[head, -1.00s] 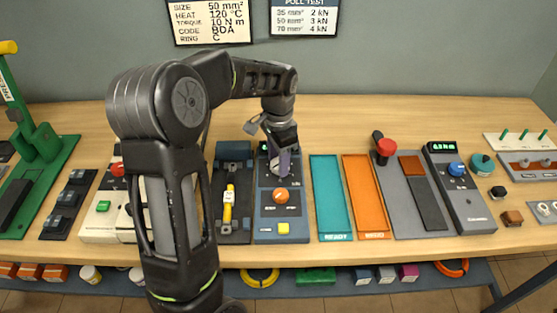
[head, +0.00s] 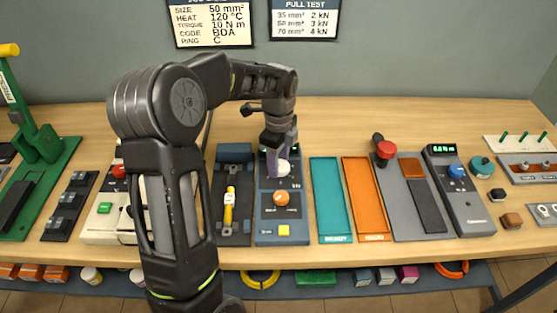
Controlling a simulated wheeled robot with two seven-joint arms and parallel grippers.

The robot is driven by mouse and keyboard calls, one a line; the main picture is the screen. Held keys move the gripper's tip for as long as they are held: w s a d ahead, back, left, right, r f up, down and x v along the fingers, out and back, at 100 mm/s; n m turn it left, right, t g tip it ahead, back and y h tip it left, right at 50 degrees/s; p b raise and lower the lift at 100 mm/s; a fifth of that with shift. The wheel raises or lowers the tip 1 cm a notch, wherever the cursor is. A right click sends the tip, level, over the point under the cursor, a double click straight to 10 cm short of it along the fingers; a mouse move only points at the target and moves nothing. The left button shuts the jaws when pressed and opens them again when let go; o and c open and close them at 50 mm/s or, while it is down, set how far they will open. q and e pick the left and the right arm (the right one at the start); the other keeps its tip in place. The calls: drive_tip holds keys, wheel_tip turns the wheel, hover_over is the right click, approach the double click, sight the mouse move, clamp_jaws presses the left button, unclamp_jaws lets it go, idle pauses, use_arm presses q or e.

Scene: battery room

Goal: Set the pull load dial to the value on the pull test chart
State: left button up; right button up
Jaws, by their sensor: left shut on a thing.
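The pull tester panel (head: 265,240) is blue-grey, with a pale dial (head: 283,168) near its top and a "kN" mark beside it. This is the pull load dial. My left gripper (head: 281,160) points down over it and is shut on it, hiding most of the dial and its scale. The dial's setting cannot be read. The pull test chart (head: 304,18) on the wall reads 35 mm² 2 kN, 50 mm² 3 kN, 70 mm² 4 kN. The job card (head: 208,22) reads size 50 mm². My right gripper is not in view.
An orange knob (head: 281,198) and a yellow button (head: 283,230) sit lower on the panel. A fixture with a yellow tool (head: 229,205) stands left; teal (head: 330,200) and orange (head: 365,200) trays lie right. Bare bench (head: 350,120) lies behind.

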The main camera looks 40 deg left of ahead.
use_arm(q)
drive_tip(key=shift+w+m, duration=0.15)
drive_tip(key=shift+m, duration=1.55)
drive_tip(key=o, duration=1.4)
drive_tip(key=shift+c, duration=0.2)
wheel_tip(320, 180, up, 8)
drive_tip(key=shift+f, duration=0.1)
